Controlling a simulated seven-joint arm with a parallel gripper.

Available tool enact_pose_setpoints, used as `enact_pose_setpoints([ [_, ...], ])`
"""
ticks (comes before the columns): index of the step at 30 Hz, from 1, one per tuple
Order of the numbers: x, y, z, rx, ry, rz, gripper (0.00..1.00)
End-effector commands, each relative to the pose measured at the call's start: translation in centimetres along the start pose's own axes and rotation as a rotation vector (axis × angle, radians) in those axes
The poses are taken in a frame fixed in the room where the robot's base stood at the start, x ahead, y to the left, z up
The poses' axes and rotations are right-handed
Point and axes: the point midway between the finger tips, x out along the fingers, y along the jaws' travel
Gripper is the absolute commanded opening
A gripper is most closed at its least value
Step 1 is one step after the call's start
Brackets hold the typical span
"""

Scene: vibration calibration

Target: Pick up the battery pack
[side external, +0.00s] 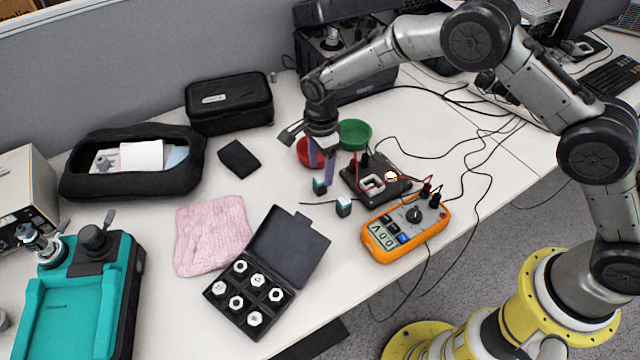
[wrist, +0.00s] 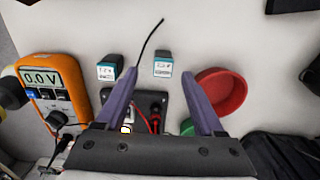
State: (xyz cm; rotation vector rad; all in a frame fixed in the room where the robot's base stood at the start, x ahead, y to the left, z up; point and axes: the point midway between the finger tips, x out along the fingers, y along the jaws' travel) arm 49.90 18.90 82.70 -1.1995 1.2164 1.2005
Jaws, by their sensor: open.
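Two small teal-and-black blocks with white labels, which look like battery packs, stand on the table. The left block (side external: 319,186) is just below my gripper (side external: 321,163) in the side view; the right block (side external: 343,206) stands closer to the multimeter. In the wrist view, one block (wrist: 163,65) is between and slightly beyond the fingertips of my gripper (wrist: 158,76). My gripper is open and empty, pointing down, with purple fingers. I cannot tell which block is meant.
A red bowl (side external: 309,152) and a green bowl (side external: 354,134) are close by the fingers. An orange multimeter (side external: 405,228), a black test box (side external: 375,182) and loose cables lie to the right. A pink cloth (side external: 212,235) and an open black case (side external: 289,243) are left.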

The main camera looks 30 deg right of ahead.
Motion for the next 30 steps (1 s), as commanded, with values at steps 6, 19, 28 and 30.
enact_pose_setpoints([
  [6, 1.5, -0.1, -0.1, 0.0, 0.001, 0.001, 0.7],
  [19, 5.9, -0.5, -0.1, 0.0, 0.0, -0.001, 0.7],
  [28, 5.8, -0.5, -0.1, 0.0, 0.0, -0.001, 0.48],
  [30, 5.8, -0.5, -0.1, 0.0, 0.0, -0.001, 0.36],
])
